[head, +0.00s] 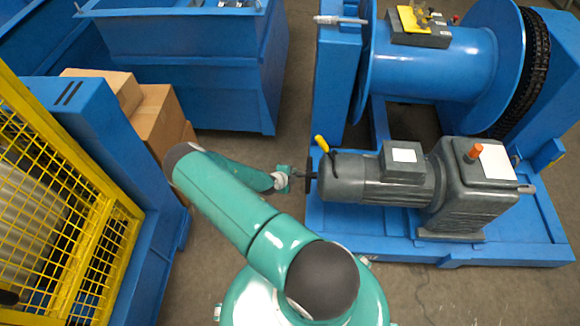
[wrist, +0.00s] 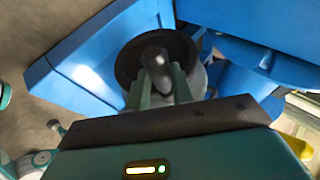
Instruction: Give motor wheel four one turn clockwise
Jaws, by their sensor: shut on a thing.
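The grey motor (head: 360,182) lies on the blue base frame, with a dark wheel (head: 308,174) on its left end. My gripper (head: 300,175) reaches this wheel from the left. In the wrist view the dark round wheel (wrist: 128,62) faces me, with a dark knob or hub (wrist: 155,60) at its middle. My two gripper fingers (wrist: 160,80) are shut on this knob, one on each side. No number shows on the wheel, so I cannot tell which wheel it is by a label.
A yellow-handled lever (head: 321,144) stands just behind the wheel. A blue drum (head: 440,62) with a chain (head: 535,70) is at the back right. A yellow mesh guard (head: 60,190), cardboard boxes (head: 155,115) and a blue bin (head: 190,65) are left. Floor between is clear.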

